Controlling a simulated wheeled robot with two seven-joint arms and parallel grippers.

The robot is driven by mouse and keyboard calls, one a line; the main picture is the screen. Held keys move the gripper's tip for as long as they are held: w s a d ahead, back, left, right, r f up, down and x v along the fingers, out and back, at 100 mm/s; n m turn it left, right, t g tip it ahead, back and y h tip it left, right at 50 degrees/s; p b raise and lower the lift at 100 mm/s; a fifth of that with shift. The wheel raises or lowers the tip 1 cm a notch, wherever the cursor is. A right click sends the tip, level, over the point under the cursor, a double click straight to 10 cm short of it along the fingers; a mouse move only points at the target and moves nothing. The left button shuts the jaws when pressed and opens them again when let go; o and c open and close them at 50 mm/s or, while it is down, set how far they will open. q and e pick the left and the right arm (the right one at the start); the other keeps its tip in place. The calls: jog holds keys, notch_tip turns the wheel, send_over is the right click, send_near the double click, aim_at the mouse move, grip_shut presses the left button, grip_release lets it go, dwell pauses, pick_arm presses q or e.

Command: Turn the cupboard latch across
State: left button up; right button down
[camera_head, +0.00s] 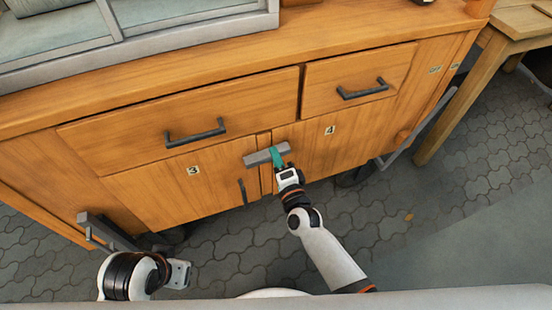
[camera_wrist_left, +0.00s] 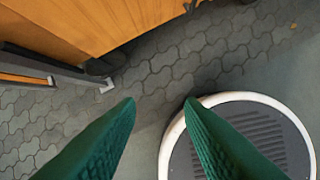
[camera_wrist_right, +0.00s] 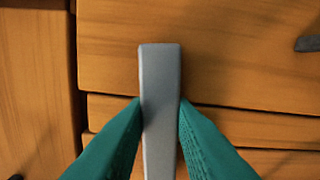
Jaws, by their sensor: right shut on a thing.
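The grey cupboard latch (camera_head: 262,157) is a bar lying roughly level across the seam between the two lower doors, under the drawers. My right gripper (camera_head: 278,155) is shut on it, with green fingers on either side of the bar. In the right wrist view the latch (camera_wrist_right: 161,90) stands upright in the picture between the two green fingertips (camera_wrist_right: 161,103). My left gripper is at the lower left of the head view, away from the cupboard. In the left wrist view its green fingers (camera_wrist_left: 160,103) are wide apart with nothing between them.
The wooden cupboard has the left door (camera_head: 160,195), labelled 3, and the right door (camera_head: 345,140), labelled 4. Drawers with dark handles (camera_head: 195,133) are above. A wooden table (camera_head: 520,20) stands at the right.

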pick_arm(q)
jog(key=shift+w+d+r+t, duration=0.1)
jog(key=shift+w+d+t, duration=0.1)
jog(key=shift+w+t, duration=0.3)
jog(key=shift+w+d+r+t, duration=0.1)
jog(key=shift+w+d+t, duration=0.1)
jog(key=shift+w, duration=0.5)
pick_arm(e)
jog(key=shift+f+m, duration=0.15)
jog(key=shift+m, duration=0.65)
jog(key=c, duration=1.2)
grip_release()
jog(key=shift+c, duration=0.2)
pick_arm(q)
jog(key=shift+s+a+r+g+p, duration=0.25)
jog(key=shift+s+g+p, duration=0.15)
jog(key=shift+s, duration=0.2)
jog(key=shift+s+a+r+g+p, duration=0.15)
jog(key=shift+s+r+g+p, duration=0.2)
jog(key=shift+s, duration=0.25)
pick_arm(e)
jog(key=v, duration=1.2)
